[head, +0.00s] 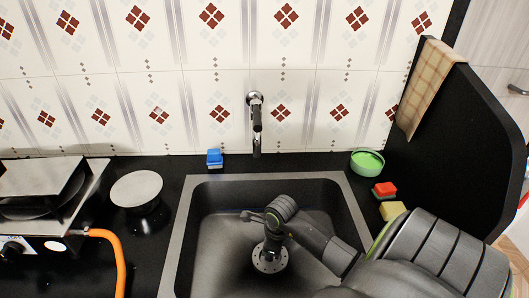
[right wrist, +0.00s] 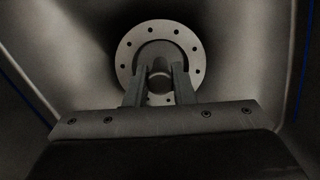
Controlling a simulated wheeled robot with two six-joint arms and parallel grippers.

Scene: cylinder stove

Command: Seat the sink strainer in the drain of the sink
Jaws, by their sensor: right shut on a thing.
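The sink (head: 200,235) is a dark basin with a grey rim in the head view. My right gripper (head: 271,243) reaches down into it and points at its floor. In the right wrist view the right gripper (right wrist: 160,85) is shut on the knob of the sink strainer (right wrist: 125,57), a pale round rim with small holes around a darker middle. The strainer also shows low in the basin in the head view (head: 270,266). The drain is hidden beneath the strainer; I cannot tell whether the strainer touches it. My left gripper is out of view.
The faucet (head: 256,125) hangs over the back of the sink. A blue item (head: 214,158) stands behind the rim. A stove (head: 40,195) with an orange hose is left.

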